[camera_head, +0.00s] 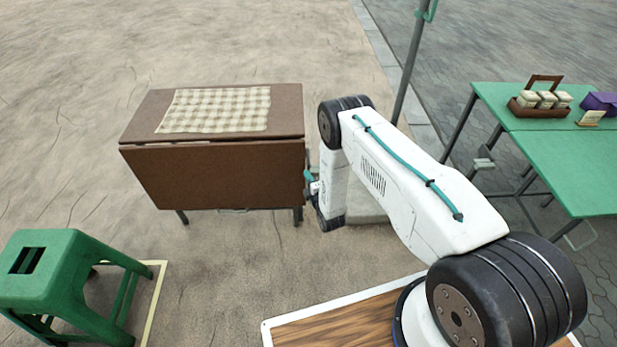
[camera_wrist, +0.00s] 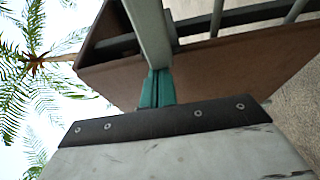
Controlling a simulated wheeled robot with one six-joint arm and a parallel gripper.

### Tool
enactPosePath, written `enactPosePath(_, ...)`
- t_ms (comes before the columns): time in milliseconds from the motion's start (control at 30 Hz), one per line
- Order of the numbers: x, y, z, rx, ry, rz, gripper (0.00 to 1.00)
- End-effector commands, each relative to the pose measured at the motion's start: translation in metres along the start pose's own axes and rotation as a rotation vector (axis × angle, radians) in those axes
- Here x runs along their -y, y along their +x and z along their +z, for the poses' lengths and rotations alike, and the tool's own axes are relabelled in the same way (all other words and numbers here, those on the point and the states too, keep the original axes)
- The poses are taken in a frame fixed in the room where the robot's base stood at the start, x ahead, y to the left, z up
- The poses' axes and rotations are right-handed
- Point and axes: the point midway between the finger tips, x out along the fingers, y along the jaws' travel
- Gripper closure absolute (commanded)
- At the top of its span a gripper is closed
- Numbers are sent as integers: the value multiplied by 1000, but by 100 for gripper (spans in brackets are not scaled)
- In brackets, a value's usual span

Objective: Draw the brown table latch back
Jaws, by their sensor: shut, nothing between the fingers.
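The brown table (camera_head: 285,103) stands left of centre in the head view, with a brown leaf (camera_head: 220,178) hanging down its front. My gripper (camera_head: 308,182) is at the table's right edge, partly hidden by my own arm. In the wrist view its teal fingers (camera_wrist: 157,88) are shut together with nothing seen between them. Beyond them is the brown underside of the table (camera_wrist: 215,75), with a grey bar (camera_wrist: 150,30) crossing just behind the fingertips. I cannot make out the latch in either view. I cannot tell whether the fingers touch the table or bar.
A checked cloth (camera_head: 215,110) lies on the tabletop. A green stool (camera_head: 65,265) stands at front left. A green table (camera_head: 560,150) at right carries a brown caddy of jars (camera_head: 540,108) and a purple box (camera_head: 600,102). A grey pole (camera_head: 410,65) stands behind my arm. Sandy ground ahead of the leaf is open.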

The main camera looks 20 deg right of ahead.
Motion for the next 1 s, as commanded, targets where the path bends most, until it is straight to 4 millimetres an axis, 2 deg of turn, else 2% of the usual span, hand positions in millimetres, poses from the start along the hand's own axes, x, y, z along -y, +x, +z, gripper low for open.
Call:
enactPosePath(33,1,-1,4,13,0,-2,100)
enactPosePath(133,1,2,-2,13,0,-2,100)
enactPosePath(300,0,10,-31,8,0,0,100)
enactPosePath(500,1,-38,-30,10,0,-5,100)
enactPosePath(700,1,-74,-31,10,0,-4,100)
enactPosePath(833,1,-86,-30,11,0,-2,100)
enactPosePath(1000,0,-90,-30,11,0,0,100)
